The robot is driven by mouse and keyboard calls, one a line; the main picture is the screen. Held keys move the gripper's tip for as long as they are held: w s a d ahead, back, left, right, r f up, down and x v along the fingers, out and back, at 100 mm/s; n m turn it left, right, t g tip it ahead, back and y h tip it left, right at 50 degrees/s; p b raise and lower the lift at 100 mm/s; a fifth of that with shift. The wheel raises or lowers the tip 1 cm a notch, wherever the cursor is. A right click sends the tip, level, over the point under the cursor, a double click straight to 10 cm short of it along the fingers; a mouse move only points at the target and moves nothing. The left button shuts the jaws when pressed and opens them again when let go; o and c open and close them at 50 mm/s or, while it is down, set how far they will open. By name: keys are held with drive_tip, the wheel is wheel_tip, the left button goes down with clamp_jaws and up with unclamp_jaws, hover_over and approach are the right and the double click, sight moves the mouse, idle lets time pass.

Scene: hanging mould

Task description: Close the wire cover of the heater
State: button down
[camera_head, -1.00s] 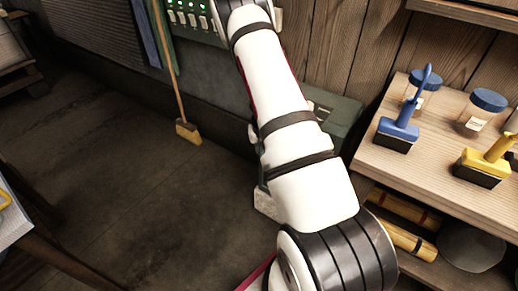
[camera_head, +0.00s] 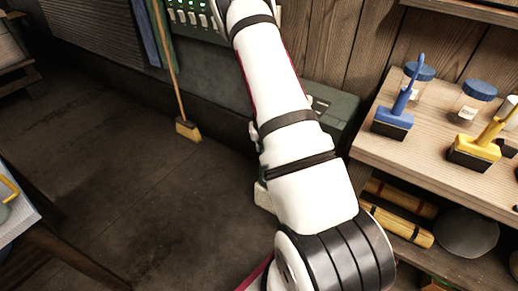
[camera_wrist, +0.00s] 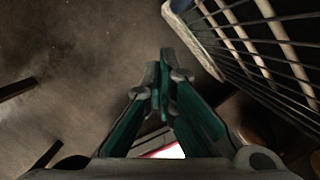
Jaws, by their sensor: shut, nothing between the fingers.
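A wire cover (camera_wrist: 275,32) with pale bars and a light rounded frame edge fills the upper right of the wrist view. It runs past the picture's edges, so how far open it stands cannot be told. My gripper (camera_wrist: 166,68), with teal and grey fingers, is shut and empty. Its fingertips are left of and below the cover's frame corner in the picture, with a visible gap. The gripper is out of sight in the head view. The heater's body cannot be made out with certainty in either view.
A wooden shelf (camera_head: 415,170) at the right holds a blue brush (camera_head: 394,122), a yellow brush (camera_head: 475,150) and lidded jars. A green box (camera_head: 335,108) sits behind my arm. A broom (camera_head: 187,130) leans by the wall.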

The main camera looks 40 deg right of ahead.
drive_tip(key=a+r+n+t+y+p, duration=0.15)
drive_tip(key=a+r+n, duration=0.45)
drive_tip(key=r, duration=0.6)
drive_tip(key=a+r+n+y+p, duration=0.1)
drive_tip(key=a+r+n+p, duration=0.2)
drive_tip(key=a+r, duration=0.65)
drive_tip(key=s+a+r+n+y+p, duration=0.1)
drive_tip(key=s+a+r+n, duration=0.25)
drive_tip(key=r+n, duration=0.35)
drive_tip(key=s+a+r+n+y+p, duration=0.15)
drive_tip(key=a+r+n, duration=0.3)
drive_tip(key=r, duration=0.45)
drive_tip(key=s+a+r+n+h+p, duration=0.1)
drive_tip(key=s+a+r+n, duration=0.8)
drive_tip(key=s, duration=0.3)
drive_tip(key=s+d+r+n+h+p, duration=0.1)
drive_tip(key=s+r+n, duration=0.3)
drive_tip(key=s+n, duration=0.8)
drive_tip(key=shift+s+r+h+p, duration=0.25)
drive_tip(key=shift+s+h+p, duration=0.4)
drive_tip(key=shift+h+p, duration=0.2)
drive_tip(key=shift+n, duration=0.25)
